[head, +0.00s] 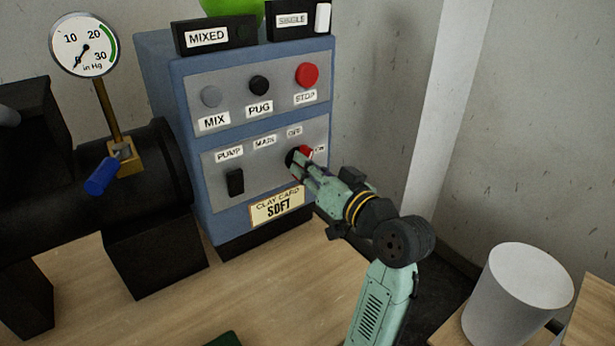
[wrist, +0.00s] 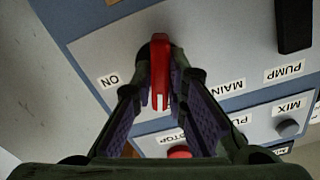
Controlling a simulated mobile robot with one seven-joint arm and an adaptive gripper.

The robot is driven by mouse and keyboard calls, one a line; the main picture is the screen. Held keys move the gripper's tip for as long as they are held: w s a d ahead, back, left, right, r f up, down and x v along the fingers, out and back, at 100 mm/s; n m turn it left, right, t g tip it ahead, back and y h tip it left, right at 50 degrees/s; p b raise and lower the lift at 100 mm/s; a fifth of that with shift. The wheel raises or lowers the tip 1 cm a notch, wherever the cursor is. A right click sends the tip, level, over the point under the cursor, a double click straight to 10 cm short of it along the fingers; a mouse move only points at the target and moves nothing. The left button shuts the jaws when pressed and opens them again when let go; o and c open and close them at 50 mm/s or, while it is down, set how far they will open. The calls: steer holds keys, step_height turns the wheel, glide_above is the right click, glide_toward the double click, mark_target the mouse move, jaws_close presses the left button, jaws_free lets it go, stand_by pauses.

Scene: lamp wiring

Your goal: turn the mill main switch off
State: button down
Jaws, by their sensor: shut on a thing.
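The main switch is a red rotary handle (wrist: 160,70) on the grey lower panel of the blue control cabinet. In the head view a bit of red (head: 305,151) shows past my gripper (head: 301,164), between the OFF label (head: 294,131) and the ON label (head: 320,150). In the wrist view, which is upside down, my gripper (wrist: 162,85) is shut on the handle, a finger on each side. A white mark is on the handle's near end. The ON label (wrist: 109,80) is left of it; OFF is hidden behind a finger. I cannot tell the handle's exact setting.
A black PUMP rocker (head: 235,183) is left of the switch. Above are MIX, PUG and the red STOP button (head: 307,75). A vacuum gauge (head: 84,45) and blue-handled valve (head: 103,174) stand left. A white bin (head: 517,295) is at lower right. The wooden bench front is mostly clear.

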steer(key=shift+n+b, duration=1.4)
steer(key=shift+n, duration=0.6)
steer(key=c, duration=1.6)
jaws_free()
steer(key=v, duration=1.2)
